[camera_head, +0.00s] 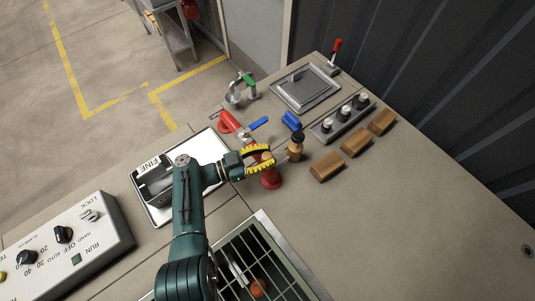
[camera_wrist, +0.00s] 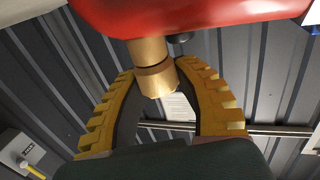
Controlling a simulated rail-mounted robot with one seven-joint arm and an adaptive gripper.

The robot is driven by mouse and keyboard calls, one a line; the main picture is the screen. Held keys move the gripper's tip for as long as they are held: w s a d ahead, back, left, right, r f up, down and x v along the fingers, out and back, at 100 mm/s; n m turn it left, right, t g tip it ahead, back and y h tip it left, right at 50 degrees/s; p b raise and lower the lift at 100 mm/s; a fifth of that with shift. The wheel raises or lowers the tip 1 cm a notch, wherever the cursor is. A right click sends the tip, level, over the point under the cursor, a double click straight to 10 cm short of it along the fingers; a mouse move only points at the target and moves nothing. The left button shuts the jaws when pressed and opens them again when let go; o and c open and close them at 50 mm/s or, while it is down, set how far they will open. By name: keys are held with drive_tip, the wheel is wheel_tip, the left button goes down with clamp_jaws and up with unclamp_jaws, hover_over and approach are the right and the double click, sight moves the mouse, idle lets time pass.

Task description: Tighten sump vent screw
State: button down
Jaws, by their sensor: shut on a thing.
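The sump vent screw, a stepped brass cylinder (camera_wrist: 151,68), projects from a red body (camera_wrist: 185,15) in the wrist view. In the head view, its brass-orange top (camera_head: 267,156) shows between the finger pads, above the red post (camera_head: 271,180) on the bench. My gripper (camera_head: 270,155) reaches in from the left with its two yellow ribbed fingers either side of the brass part. In the wrist view my gripper (camera_wrist: 157,75) is shut on it, with dark inner pads facing it.
A brass fitting with a black top (camera_head: 296,146) stands close right of the fingertips. A red lever (camera_head: 228,121) and blue handles (camera_head: 291,121) lie behind. A grated tank (camera_head: 265,219) is in front, a control box (camera_head: 70,240) at left. The bench right of wooden blocks (camera_head: 327,165) is clear.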

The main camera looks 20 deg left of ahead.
idle(0.4)
drive_tip(key=c, duration=0.7)
unclamp_jaws()
drive_tip(key=shift+s, duration=0.1)
drive_tip(key=v, duration=1.2)
